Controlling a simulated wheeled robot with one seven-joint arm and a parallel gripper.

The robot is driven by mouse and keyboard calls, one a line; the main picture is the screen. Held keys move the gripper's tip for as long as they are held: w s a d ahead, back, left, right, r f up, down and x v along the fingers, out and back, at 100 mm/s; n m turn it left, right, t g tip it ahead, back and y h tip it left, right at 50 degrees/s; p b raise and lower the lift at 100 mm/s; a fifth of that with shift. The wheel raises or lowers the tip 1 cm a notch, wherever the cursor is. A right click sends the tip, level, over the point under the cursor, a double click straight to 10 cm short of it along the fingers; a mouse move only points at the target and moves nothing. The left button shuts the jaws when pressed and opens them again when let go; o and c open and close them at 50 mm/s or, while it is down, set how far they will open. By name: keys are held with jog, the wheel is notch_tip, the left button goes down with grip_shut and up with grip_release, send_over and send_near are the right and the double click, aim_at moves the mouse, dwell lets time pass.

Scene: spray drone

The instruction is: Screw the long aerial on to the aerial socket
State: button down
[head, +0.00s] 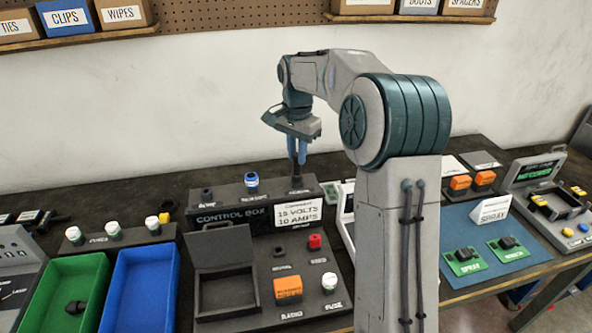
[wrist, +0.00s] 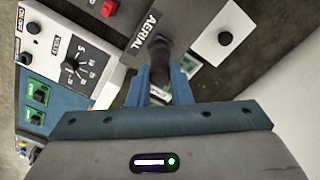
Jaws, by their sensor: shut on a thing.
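My gripper (head: 297,160) points straight down over the right end of the control box (head: 232,217), its blue fingers shut on a dark, slim part, which I take to be the long aerial. In the wrist view the aerial (wrist: 160,68) is a black rod between the fingers (wrist: 166,84), right beside the AERIAL label (wrist: 145,30). The aerial socket is at that spot, mostly hidden by the aerial and fingers. The aerial's lower end is at or very near the socket; I cannot tell whether the threads are engaged.
A blue-and-white cap (head: 251,183) and a dark post (head: 207,194) stand on the same raised box. A card (head: 298,213) reads 15 volts, 10 amps. A green tray (head: 45,325) holds a dark part (head: 75,307); the blue tray (head: 140,295) is empty.

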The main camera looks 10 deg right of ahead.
jog(key=shift+r+n, duration=0.1)
jog(key=shift+n, duration=0.4)
jog(key=shift+r+p, duration=1.9)
jog(key=shift+r, duration=0.15)
